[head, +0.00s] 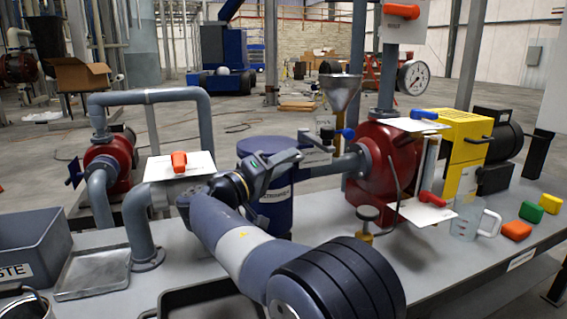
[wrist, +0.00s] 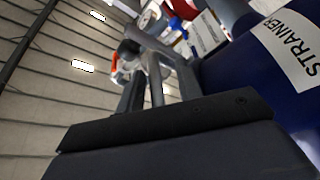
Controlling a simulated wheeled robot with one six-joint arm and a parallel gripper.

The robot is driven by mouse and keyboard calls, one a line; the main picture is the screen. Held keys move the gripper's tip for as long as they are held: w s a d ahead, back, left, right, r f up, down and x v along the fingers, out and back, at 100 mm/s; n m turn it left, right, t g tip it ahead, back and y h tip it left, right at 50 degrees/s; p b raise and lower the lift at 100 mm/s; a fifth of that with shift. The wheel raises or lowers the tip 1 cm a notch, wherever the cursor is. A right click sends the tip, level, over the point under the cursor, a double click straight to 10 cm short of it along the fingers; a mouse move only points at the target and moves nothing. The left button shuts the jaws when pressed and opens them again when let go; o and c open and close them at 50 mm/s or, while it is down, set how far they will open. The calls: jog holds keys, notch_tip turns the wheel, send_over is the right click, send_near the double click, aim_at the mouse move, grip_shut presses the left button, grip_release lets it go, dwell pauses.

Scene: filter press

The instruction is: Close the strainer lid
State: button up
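The strainer (head: 273,210) is a dark blue upright cylinder with a white label, on the bench behind my arm. Its label reads STRAINER in the wrist view (wrist: 295,50), where its blue side fills the right. Its top (head: 262,144) looks dark blue; my gripper partly covers the front of it, and I cannot tell how the lid stands. My gripper (head: 296,165) is at the strainer's upper front, with its fingers pointing right. In the wrist view the fingers (wrist: 157,80) look apart, with a grey bar visible between them. I cannot tell whether the bar touches them.
A grey pipe joins the strainer to a red pump (head: 372,165) on the right. A white plate with an orange handle (head: 179,162) is left of it. A funnel (head: 341,90) stands behind. A beaker (head: 466,218) and coloured blocks (head: 530,212) sit right. A waste bin (head: 30,245) is left.

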jog(key=shift+a, duration=0.1)
jog(key=p+v, duration=0.2)
jog(key=v, duration=0.8)
jog(key=shift+s+a+p, duration=0.25)
jog(key=shift+p, duration=0.1)
jog(key=shift+f, duration=0.1)
jog(key=x, duration=0.3)
jog(key=b+x, duration=0.1)
jog(key=x, duration=0.3)
jog(key=r+b+x, duration=0.1)
jog(key=x, duration=0.3)
jog(key=shift+s, duration=0.15)
jog(key=shift+r, duration=0.15)
jog(key=shift+d, duration=0.1)
